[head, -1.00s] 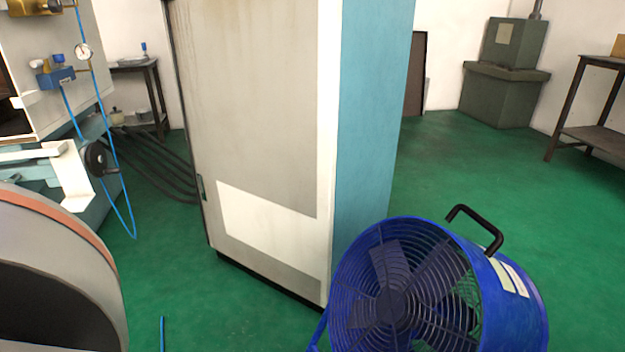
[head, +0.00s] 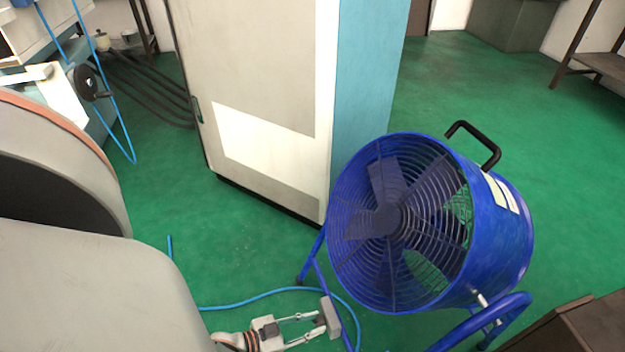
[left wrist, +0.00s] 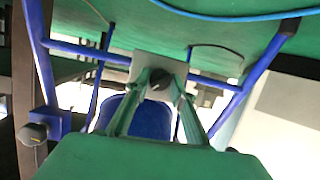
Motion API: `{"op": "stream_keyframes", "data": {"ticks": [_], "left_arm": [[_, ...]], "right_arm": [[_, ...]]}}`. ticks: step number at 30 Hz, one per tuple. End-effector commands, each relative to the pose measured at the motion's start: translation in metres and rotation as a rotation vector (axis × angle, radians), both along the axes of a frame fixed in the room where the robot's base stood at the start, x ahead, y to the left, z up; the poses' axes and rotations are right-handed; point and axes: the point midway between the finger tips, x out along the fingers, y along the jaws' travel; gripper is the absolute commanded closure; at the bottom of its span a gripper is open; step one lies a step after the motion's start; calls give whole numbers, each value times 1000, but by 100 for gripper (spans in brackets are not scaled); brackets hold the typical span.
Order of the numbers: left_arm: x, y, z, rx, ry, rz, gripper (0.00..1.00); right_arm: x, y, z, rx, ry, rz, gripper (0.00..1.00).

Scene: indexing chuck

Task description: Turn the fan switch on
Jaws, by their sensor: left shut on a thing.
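The blue drum fan (head: 425,220) with a black top handle stands on the green floor in the head view. My left gripper (head: 330,318) is low in the head view, in front of the fan's lower left side and its blue stand legs. My right gripper is not in view.
A tall grey and blue cabinet (head: 372,95) stands behind the fan. A blue hose (head: 270,293) lies on the floor near my left gripper. A brown table edge (head: 600,322) is at the lower right. Green floor (head: 540,150) right of the fan is clear.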

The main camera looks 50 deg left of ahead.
Motion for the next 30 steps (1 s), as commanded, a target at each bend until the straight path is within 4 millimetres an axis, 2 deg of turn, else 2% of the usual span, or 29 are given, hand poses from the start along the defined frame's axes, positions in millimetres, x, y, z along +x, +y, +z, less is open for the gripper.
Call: {"op": "stream_keyframes", "data": {"ticks": [12, 30], "left_arm": [[-1, -2, -2, 245, -69, 1, 98], [-1, -2, -2, 311, -87, -1, 98]], "right_arm": [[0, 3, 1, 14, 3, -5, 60], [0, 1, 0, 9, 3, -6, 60]]}}
